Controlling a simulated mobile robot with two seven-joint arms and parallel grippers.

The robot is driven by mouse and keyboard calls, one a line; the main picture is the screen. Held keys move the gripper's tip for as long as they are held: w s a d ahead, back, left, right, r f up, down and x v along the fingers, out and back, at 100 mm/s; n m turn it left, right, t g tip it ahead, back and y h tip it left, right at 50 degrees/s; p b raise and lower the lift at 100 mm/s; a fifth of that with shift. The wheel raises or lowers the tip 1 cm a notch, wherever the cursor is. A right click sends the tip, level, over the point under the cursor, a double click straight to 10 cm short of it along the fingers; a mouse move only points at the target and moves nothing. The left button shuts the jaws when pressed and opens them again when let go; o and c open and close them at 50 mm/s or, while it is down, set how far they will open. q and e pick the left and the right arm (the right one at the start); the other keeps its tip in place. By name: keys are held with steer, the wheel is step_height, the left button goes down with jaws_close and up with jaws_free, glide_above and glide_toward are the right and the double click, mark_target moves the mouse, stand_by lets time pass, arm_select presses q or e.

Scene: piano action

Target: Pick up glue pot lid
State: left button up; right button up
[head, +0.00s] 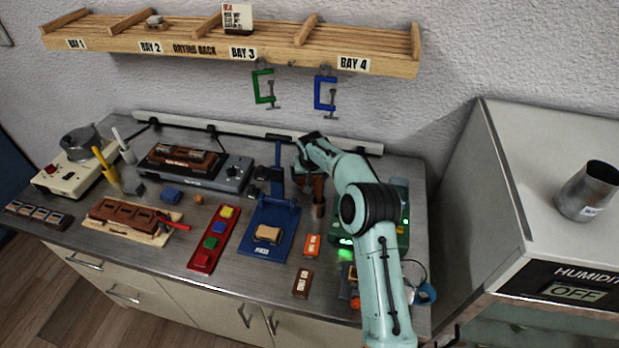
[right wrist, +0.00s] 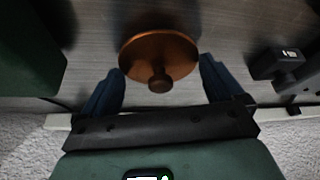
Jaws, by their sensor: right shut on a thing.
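The copper glue pot lid (right wrist: 158,52), a round disc with a small knob, shows in the right wrist view. It lies between the two dark blue fingers of my right gripper (right wrist: 160,74), which are shut on it at its sides. In the head view my right gripper (head: 307,178) points down near the back of the bench, right of the blue press. A brownish copper piece shows at the fingers there, but the lid's outline is hard to make out. My left gripper is not in view.
A blue press (head: 270,229) stands left of my gripper, and a green device (head: 397,232) is partly behind my arm. A small copper-brown cylinder (head: 318,207) stands just below the gripper. A wooden drying rack (head: 200,42) with hanging clamps is on the wall above.

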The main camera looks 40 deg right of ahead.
step_height(320, 180, up, 12)
steer(key=f+p, duration=0.1)
steer(key=p, duration=0.1)
steer(key=s+d+b, duration=0.2)
steer(key=s, duration=0.3)
steer(key=s+d+b, duration=0.2)
steer(key=s, duration=0.4)
steer(key=s+d+b, duration=0.2)
steer(key=s, duration=0.3)
steer(key=shift+s+r+b, duration=0.1)
steer(key=shift+s+b, duration=0.1)
steer(key=shift+b, duration=0.1)
steer(key=d+p+v, duration=0.1)
steer(key=p+v, duration=0.4)
steer(key=shift+s+f+b, duration=0.15)
steer(key=shift+f+b, duration=1.05)
steer(key=shift+f, duration=0.95)
steer(key=shift+d+f+b, duration=0.1)
steer(key=shift+f+b, duration=0.35)
steer(key=shift+f, duration=0.3)
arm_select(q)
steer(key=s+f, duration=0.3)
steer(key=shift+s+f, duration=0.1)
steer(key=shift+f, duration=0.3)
arm_select(e)
steer(key=shift+f, duration=0.1)
